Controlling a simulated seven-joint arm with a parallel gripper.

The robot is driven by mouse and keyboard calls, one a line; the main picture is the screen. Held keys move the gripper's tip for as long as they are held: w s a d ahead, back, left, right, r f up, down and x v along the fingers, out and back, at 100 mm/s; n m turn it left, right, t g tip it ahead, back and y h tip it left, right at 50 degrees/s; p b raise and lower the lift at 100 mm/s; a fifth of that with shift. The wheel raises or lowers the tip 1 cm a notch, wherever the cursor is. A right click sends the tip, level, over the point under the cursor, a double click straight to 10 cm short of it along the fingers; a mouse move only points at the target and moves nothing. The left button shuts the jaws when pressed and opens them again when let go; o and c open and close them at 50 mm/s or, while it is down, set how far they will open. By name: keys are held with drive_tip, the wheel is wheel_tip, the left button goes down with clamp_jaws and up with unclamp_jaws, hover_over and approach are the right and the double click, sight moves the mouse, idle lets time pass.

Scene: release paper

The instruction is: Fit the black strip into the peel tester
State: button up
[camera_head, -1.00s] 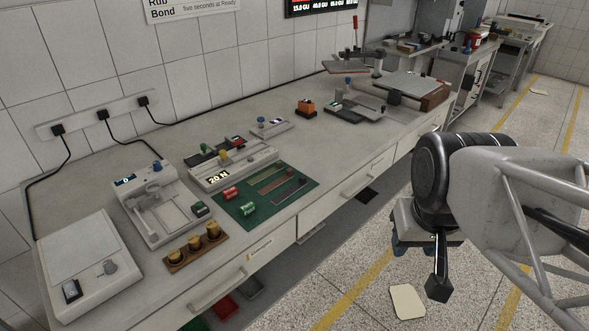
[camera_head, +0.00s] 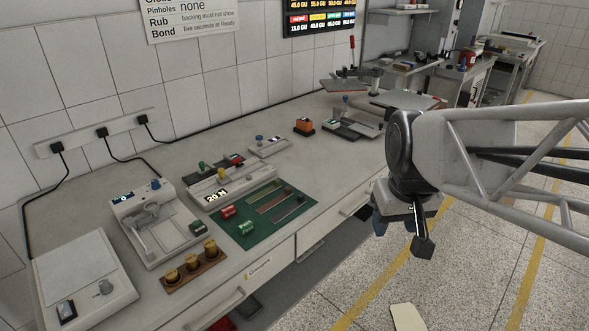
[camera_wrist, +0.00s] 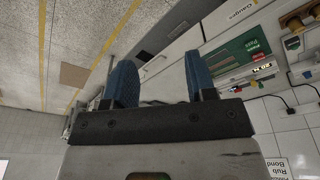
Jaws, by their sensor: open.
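The black strip (camera_head: 288,209) lies flat on the green mat (camera_head: 262,231), at the mat's right side beside other coloured strips. The pale device with the "20 N" display (camera_head: 216,193) behind the mat looks like the peel tester; I see no strip clearly fitted in it. My gripper (camera_head: 378,214) hangs in front of the bench edge, to the right of the mat and well away from it. In the wrist view its two blue fingers (camera_wrist: 160,78) are apart with nothing between them. The mat also shows there, small and sideways (camera_wrist: 232,52).
A wooden block with brass weights (camera_head: 190,272) and another tester (camera_head: 152,225) stand to the left. The bench front right of the mat is clear.

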drive_tip(key=w+a+n, duration=0.2)
drive_tip(key=w+a, duration=0.1)
drive_tip(key=w, duration=0.8)
drive_tip(key=n+g, duration=0.2)
drive_tip(key=n, duration=0.4)
hover_over(301, 196)
drive_tip(key=f, duration=1.8)
drive_tip(key=shift+s+d+f, duration=0.1)
drive_tip(key=shift+d+f, duration=0.05)
drive_tip(key=shift+d, duration=0.15)
drive_tip(key=shift+w+a+f, duration=0.15)
drive_tip(key=shift+w+f, duration=0.05)
drive_tip(key=shift+f, duration=0.1)
drive_tip(key=shift+f, duration=1.25)
drive_tip(key=shift+f, duration=0.1)
drive_tip(key=shift+a+f, duration=0.1)
drive_tip(key=shift+f, duration=2.4)
